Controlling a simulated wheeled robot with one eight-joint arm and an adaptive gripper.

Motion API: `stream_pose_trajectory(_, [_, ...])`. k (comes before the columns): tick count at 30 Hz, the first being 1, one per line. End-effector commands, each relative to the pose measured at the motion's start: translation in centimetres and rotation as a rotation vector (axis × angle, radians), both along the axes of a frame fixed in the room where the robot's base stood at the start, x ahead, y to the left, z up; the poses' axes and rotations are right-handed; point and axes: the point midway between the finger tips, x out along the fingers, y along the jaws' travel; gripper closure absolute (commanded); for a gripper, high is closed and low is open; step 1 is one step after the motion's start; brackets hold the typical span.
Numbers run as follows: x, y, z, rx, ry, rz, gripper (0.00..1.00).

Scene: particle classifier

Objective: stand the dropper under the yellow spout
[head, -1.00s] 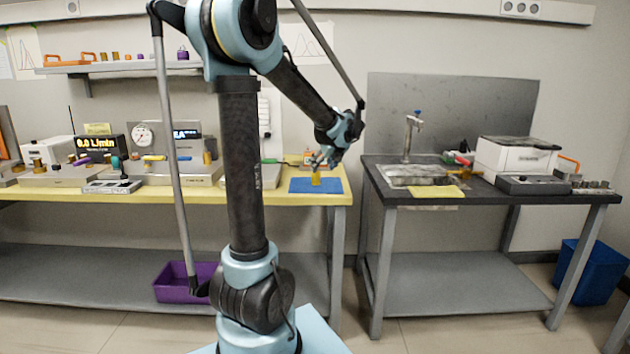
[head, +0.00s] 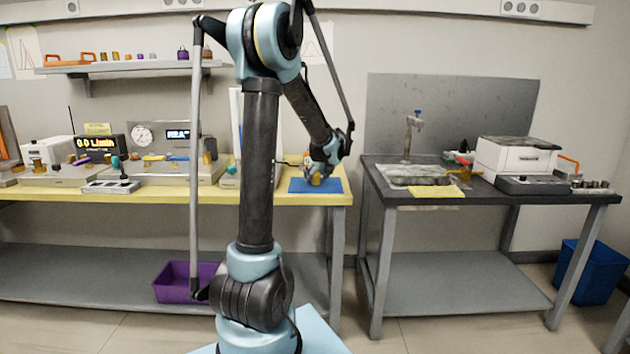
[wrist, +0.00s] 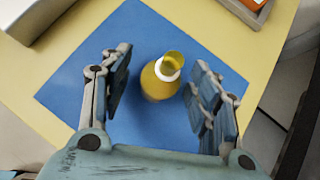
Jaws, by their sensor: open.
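An amber-yellow bottle with a white collar and a yellow top (wrist: 162,80), which I take to be the dropper, stands on a blue mat (wrist: 75,90). In the head view it shows small on the mat (head: 300,187) at the right end of the yellow bench. My gripper (wrist: 163,72) is open, with one finger on each side of the bottle and a gap on both sides. In the head view my gripper (head: 321,170) is low over the mat. I cannot pick out the yellow spout for certain.
The yellow bench (head: 60,194) carries instruments to the left, partly hidden behind my arm.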

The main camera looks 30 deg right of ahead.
Motion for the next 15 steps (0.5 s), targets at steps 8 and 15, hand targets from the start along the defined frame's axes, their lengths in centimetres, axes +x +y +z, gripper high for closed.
stream_pose_trajectory(8, [0.37, -0.02, -0.38, 0.000, 0.000, 0.000, 0.44])
stream_pose_trajectory(15, [0.35, -0.02, -0.37, 0.000, 0.000, 0.000, 0.81])
